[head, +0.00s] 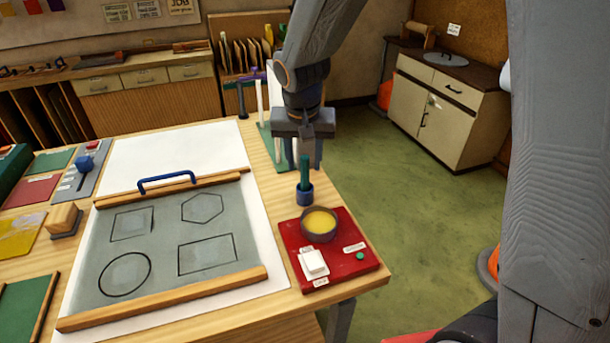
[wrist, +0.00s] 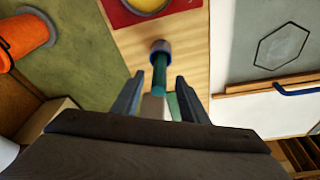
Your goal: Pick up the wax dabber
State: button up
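The wax dabber (head: 305,172) is a dark green stick standing upright in a small blue cup (head: 305,195) near the table's right edge. In the wrist view the dabber (wrist: 159,72) points toward me from its cup (wrist: 160,47). My gripper (head: 305,152) is above it, pointing down, with its two fingers apart. In the wrist view my gripper (wrist: 158,80) shows open, with the dabber's upper end lined up between the fingertips. The fingers look clear of the stick; I cannot tell how far down they reach along it.
A red board (head: 340,277) with a bowl of yellow wax (head: 319,222) and a white block lies in front of the cup. A grey panel (head: 150,285) with wooden rails and a blue handle (head: 167,180) lies to the left. Green floor is open to the right.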

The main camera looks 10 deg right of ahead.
aim_at(305, 168)
jog(key=shift+p+x, duration=0.5)
jog(key=shift+x, duration=1.25)
grip_shut()
jog(key=shift+r, duration=0.1)
